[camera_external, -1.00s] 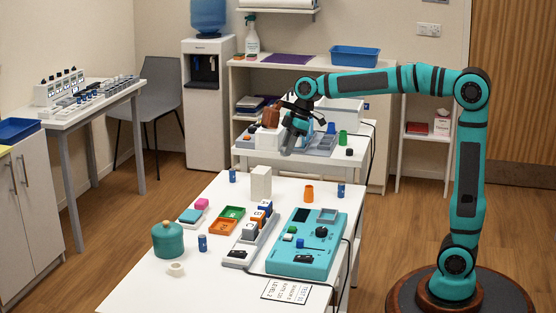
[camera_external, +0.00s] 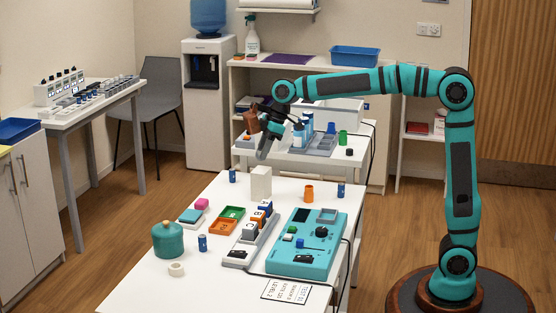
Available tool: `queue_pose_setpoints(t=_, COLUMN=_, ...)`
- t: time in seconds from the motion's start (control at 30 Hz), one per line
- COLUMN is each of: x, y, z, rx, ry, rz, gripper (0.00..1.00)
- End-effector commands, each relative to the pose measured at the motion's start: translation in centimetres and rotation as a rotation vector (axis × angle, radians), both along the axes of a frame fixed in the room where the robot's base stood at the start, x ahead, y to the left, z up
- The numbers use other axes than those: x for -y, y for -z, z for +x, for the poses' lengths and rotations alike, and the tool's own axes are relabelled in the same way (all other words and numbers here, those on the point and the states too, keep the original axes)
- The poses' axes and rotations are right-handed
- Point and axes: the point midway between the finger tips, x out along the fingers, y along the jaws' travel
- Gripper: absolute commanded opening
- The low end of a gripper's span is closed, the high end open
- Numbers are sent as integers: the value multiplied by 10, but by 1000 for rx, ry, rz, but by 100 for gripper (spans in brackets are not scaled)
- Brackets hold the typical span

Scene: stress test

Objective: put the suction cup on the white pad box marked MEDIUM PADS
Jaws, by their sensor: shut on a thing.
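My gripper (camera_external: 265,140) hangs above the far end of the front table. A reddish-brown, bulb-shaped thing (camera_external: 250,121), which looks like the suction cup, is at its left side and moves with it. The fingers' hold is small and partly hidden. A plain white upright box (camera_external: 261,184) stands on the front table, below the gripper and apart from it. I cannot read any marking on it, so I cannot tell if it is the MEDIUM PADS box.
The front table (camera_external: 145,285) holds a teal device (camera_external: 290,259), a teal jar (camera_external: 168,240), orange and green trays and small blue cylinders. An orange cup (camera_external: 308,193) stands right of the white box. The back table holds more items behind the gripper.

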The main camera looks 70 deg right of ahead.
Motion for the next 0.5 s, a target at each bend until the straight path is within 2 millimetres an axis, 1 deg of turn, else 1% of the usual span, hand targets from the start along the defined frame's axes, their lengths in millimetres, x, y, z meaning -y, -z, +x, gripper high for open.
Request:
queue_pose_setpoints(t=0.27, x=0, y=32, z=0, rx=-1, ry=0, rz=0, gripper=8)
queue_pose_setpoints(t=0.33, x=0, y=35, z=0, rx=-1, ry=0, rz=1, gripper=8)
queue_pose_setpoints(t=0.5, x=0, y=35, z=0, rx=1, ry=-1, rz=0, gripper=8)
